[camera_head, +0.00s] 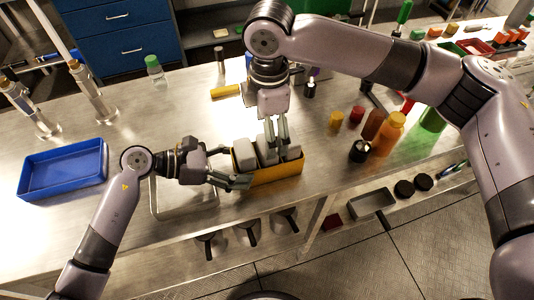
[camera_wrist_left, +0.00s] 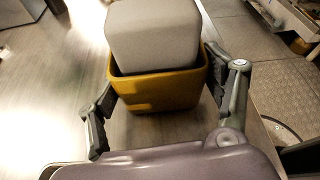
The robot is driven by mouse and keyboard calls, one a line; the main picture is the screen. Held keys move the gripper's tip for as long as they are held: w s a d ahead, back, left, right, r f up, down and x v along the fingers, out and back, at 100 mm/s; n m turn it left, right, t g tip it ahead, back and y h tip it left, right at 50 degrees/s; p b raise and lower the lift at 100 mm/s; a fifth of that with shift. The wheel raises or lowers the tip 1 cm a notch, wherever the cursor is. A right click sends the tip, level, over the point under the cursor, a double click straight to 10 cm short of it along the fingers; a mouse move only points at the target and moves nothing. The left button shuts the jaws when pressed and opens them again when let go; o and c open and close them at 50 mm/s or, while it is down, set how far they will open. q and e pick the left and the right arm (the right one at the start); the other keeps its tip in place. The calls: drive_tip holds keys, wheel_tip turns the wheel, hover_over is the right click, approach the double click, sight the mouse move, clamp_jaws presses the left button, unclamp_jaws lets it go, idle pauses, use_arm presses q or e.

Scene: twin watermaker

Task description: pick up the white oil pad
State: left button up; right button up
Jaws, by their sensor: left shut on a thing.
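Several white-grey pads (camera_head: 244,154) stand upright side by side in a yellow container (camera_head: 268,175) at the table's front edge. In the left wrist view one pad (camera_wrist_left: 155,35) rises above the rim of the yellow container (camera_wrist_left: 160,92). My left gripper (camera_head: 236,167) comes in from the left, its fingers on either side of the container's near end, shut on it. It also shows in the left wrist view (camera_wrist_left: 172,85). My right gripper (camera_head: 277,138) points down from above, its fingertips among the pads. Whether it grips one is hidden.
A metal tray (camera_head: 182,211) lies partly under my left arm. A blue tray (camera_head: 62,170) stands further left. An orange bottle (camera_head: 389,134), several small jars and a black-capped jar (camera_head: 360,151) stand to the right. The table's front edge is close.

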drive_tip(key=shift+w+a+f, duration=0.1)
drive_tip(key=shift+w+f, duration=0.1)
drive_tip(key=shift+f, duration=1.25)
drive_tip(key=shift+w+a+f, duration=0.1)
drive_tip(key=shift+w+f, duration=0.05)
drive_tip(key=shift+f, duration=1.3)
drive_tip(key=shift+c, duration=0.5)
drive_tip(key=c, duration=0.9)
